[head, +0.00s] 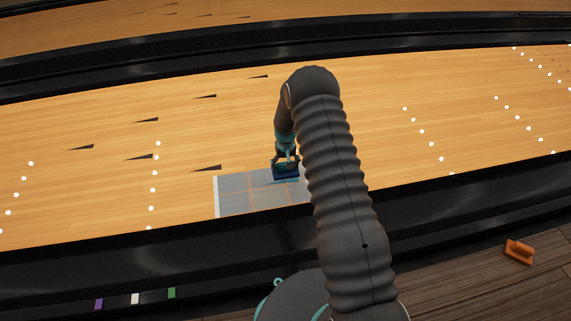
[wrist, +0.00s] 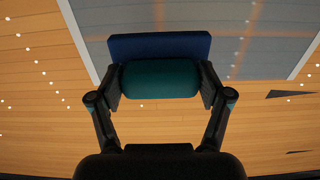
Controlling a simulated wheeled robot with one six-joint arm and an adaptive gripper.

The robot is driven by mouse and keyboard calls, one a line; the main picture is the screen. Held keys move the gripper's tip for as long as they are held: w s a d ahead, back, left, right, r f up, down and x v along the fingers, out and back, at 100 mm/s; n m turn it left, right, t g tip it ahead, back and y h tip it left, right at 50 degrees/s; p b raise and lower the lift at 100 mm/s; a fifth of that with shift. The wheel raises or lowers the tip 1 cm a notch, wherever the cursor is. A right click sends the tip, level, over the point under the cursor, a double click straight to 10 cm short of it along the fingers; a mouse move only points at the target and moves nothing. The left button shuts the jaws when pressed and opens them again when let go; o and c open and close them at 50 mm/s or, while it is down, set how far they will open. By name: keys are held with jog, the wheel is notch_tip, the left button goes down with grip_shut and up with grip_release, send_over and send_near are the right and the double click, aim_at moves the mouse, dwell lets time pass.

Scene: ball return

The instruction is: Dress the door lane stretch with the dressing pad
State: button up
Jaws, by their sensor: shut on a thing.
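The door lane stretch (head: 235,197) is a grey rectangle with white edge strips on the wooden lane; faint orange bands cross it. My arm hides its right part in the head view. It also shows in the wrist view (wrist: 265,60). The dressing pad (head: 286,174) has a blue base and a teal handle, and shows large in the wrist view (wrist: 160,46). My gripper (head: 285,160) is shut on the pad's handle, one finger on each side. The pad is at the far edge of the stretch; I cannot tell whether it touches the surface.
A black gutter and divider (head: 120,262) runs between me and the lane. Purple, white and green marks (head: 135,298) sit on it at lower left. An orange block-like object (head: 519,251) lies on the dark plank floor at right. The lane around the stretch is clear.

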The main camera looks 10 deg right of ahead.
notch_tip(320, 180, down, 7)
jog(key=b, duration=0.2)
jog(key=shift+r+b, duration=0.1)
jog(key=shift+b, duration=0.2)
jog(key=shift+w+d+b, duration=0.65)
jog(key=shift+d, duration=0.3)
jog(key=shift+w+d+b, duration=0.6)
jog(key=shift+d+b, duration=0.05)
jog(key=shift+d, duration=0.3)
jog(key=shift+w+d+b, duration=0.65)
jog(key=shift+d, duration=0.3)
jog(key=shift+w+d, duration=0.5)
jog(key=shift+d, duration=0.25)
jog(key=shift+w+d, duration=0.6)
jog(key=shift+d, duration=0.3)
jog(key=shift+w+d, duration=0.6)
jog(key=shift+d, duration=0.3)
jog(key=shift+f, duration=0.6)
